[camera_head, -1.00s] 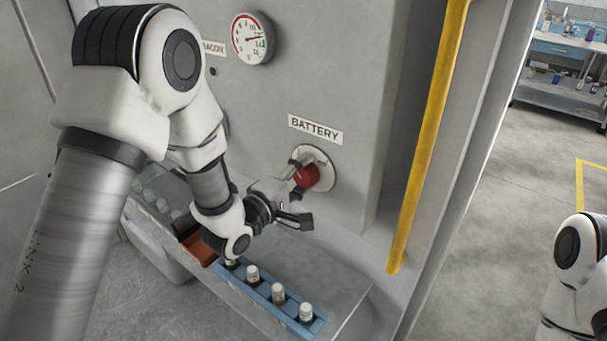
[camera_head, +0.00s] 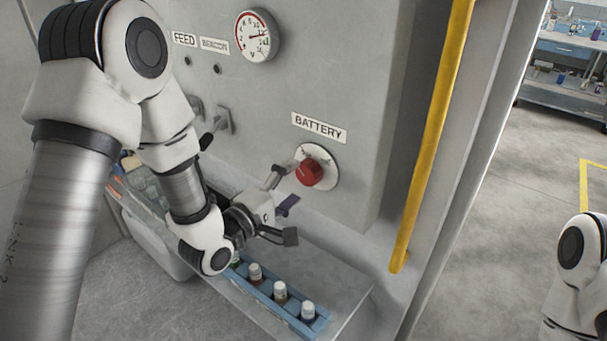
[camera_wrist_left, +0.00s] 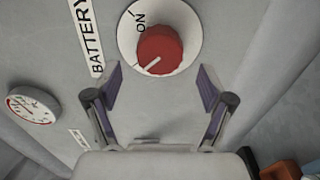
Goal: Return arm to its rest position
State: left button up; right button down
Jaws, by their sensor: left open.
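My left gripper (camera_head: 284,206) is open and empty in front of the grey panel, just below and left of the red battery knob (camera_head: 310,172). It does not touch the knob. In the left wrist view the knob (camera_wrist_left: 159,49) sits on its white dial beyond the two open fingers (camera_wrist_left: 160,95), and the word ON shows above it. The BATTERY label (camera_head: 319,127) is above the knob in the head view. My left arm (camera_head: 165,130) reaches in from the left. Part of my right arm (camera_head: 580,270) shows at the right edge, but its gripper is out of view.
A blue tray with several small bottles (camera_head: 280,292) stands on the ledge (camera_head: 345,290) under the gripper. A yellow rail (camera_head: 430,140) runs down the right side of the panel. Levers (camera_head: 222,122) and a round gauge (camera_head: 256,36) are on the panel. Open floor lies to the right.

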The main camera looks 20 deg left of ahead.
pick_arm(q)
jog(key=v, duration=0.2)
jog(key=shift+s+a, duration=0.15)
jog(key=shift+s, duration=0.2)
jog(key=s+f+g+y, duration=0.1)
jog(key=s+f+g, duration=0.2)
jog(key=f, duration=0.6)
jog(key=s+f+m+g+y+b, duration=0.1)
jog(key=s+f, duration=0.4)
jog(key=f, duration=0.5)
jog(key=s+f+m+g+y, duration=0.1)
jog(key=s+f+g, duration=0.2)
jog(key=f, duration=0.7)
jog(key=shift+s+a+g, duration=0.1)
jog(key=shift+s+g, duration=0.3)
jog(key=shift+g, duration=0.4)
jog(key=s+a+f+m+g+y, duration=0.1)
jog(key=s+a+f+m+g, duration=0.1)
jog(key=s+f+m+g, duration=0.2)
jog(key=s+a+f+m+g+y, duration=0.2)
jog(key=s+f+m+g, duration=0.2)
jog(key=s+m, duration=0.3)
jog(key=s, duration=0.5)
jog(key=shift+s+f+m, duration=0.35)
jog(key=shift+f+m, duration=0.05)
